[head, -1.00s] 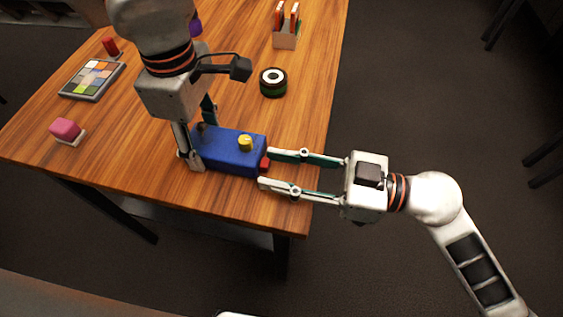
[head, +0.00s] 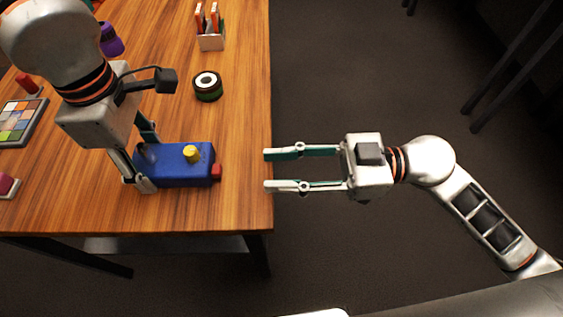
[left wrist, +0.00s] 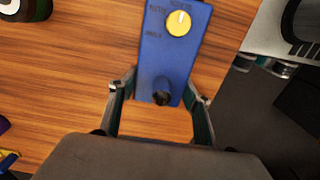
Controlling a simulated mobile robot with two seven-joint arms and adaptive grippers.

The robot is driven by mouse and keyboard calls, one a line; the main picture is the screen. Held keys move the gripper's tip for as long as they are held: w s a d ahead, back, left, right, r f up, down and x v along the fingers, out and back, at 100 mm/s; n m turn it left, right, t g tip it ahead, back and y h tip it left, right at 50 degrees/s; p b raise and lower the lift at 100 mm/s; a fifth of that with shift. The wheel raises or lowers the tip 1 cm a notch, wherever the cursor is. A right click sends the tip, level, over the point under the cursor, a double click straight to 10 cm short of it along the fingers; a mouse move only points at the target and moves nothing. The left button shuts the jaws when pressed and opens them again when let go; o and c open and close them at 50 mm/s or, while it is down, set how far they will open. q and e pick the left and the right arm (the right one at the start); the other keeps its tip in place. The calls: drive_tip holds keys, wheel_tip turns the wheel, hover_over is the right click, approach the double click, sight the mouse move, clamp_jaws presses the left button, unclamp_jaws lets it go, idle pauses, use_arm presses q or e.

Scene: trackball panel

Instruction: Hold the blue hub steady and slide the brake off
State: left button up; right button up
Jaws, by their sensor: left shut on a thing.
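The blue hub (head: 185,177) is a box lying near the table's front right corner, with a yellow knob (head: 191,154) on top. A small red piece (head: 216,172) is on its right end; I cannot tell whether this is the brake. My left gripper (head: 146,162) is shut across the hub's left end from above. The left wrist view shows the hub (left wrist: 163,58) between the fingers, with a dark knob (left wrist: 162,94) near them. My right gripper (head: 268,170) is open and empty, right of the red piece and apart from it, at the table's right edge.
A round black-and-green thing with a white top (head: 207,86) stands behind the hub. A holder (head: 211,42) with orange-and-white items is further back. Right of the table is open floor.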

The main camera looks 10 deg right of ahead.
drive_tip(key=shift+s+d, duration=0.2)
drive_tip(key=shift+d, duration=1.8)
use_arm(q)
drive_tip(key=o, duration=1.3)
drive_tip(key=shift+r, duration=0.1)
wheel_tip(320, 180, up, 12)
drive_tip(key=shift+f, duration=0.1)
drive_tip(key=o, duration=0.3)
